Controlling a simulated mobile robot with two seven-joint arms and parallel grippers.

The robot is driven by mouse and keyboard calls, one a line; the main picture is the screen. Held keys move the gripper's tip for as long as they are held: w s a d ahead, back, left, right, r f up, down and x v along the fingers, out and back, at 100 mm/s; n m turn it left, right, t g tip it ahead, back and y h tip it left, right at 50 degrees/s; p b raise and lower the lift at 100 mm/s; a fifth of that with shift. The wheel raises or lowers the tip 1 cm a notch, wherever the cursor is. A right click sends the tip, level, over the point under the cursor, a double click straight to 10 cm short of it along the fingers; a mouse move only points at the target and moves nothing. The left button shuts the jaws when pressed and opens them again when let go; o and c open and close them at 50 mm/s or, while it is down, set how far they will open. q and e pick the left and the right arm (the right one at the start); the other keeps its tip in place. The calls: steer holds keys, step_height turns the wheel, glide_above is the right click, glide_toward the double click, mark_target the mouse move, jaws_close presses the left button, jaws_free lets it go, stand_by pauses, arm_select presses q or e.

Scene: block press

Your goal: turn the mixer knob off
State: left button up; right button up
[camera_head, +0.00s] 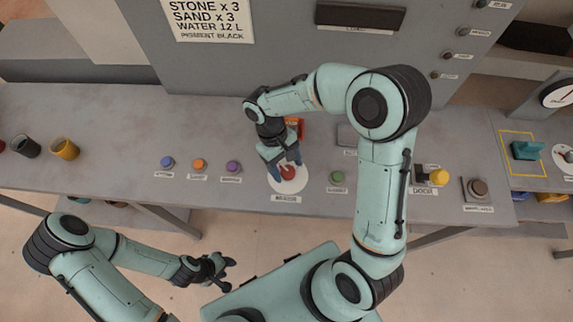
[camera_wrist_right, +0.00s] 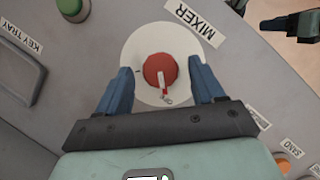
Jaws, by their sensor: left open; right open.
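The mixer knob (camera_wrist_right: 160,72) is a red round knob with a pale pointer, set on a white disc (camera_wrist_right: 135,52) beside a label that reads MIXER. It also shows in the head view (camera_head: 288,173), partly covered by my gripper. My right gripper (camera_head: 284,166) is over the knob, and in the right wrist view its two blue fingers (camera_wrist_right: 161,80) stand apart on either side of it, with gaps between fingers and knob. My left gripper (camera_head: 225,270) is open and empty, in front of the bench's front edge.
The grey bench (camera_head: 110,120) carries a green button (camera_head: 337,177) right of the mixer and purple (camera_head: 233,167), orange (camera_head: 199,164) and blue (camera_head: 167,161) buttons to its left. A yellow-knobbed lever (camera_head: 438,177) stands further right. A yellow cup (camera_head: 65,149) stands at the left.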

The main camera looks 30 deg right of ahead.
arm_select(q)
steer(key=w+r+p, duration=0.1)
steer(key=w+r, duration=0.1)
steer(key=shift+w+r+p, duration=0.25)
steer(key=shift+w+p, duration=0.05)
steer(key=shift+p, duration=0.05)
arm_select(e)
steer(key=v, duration=1.2)
steer(key=shift+w+r, duration=0.15)
steer(key=shift+r, duration=0.2)
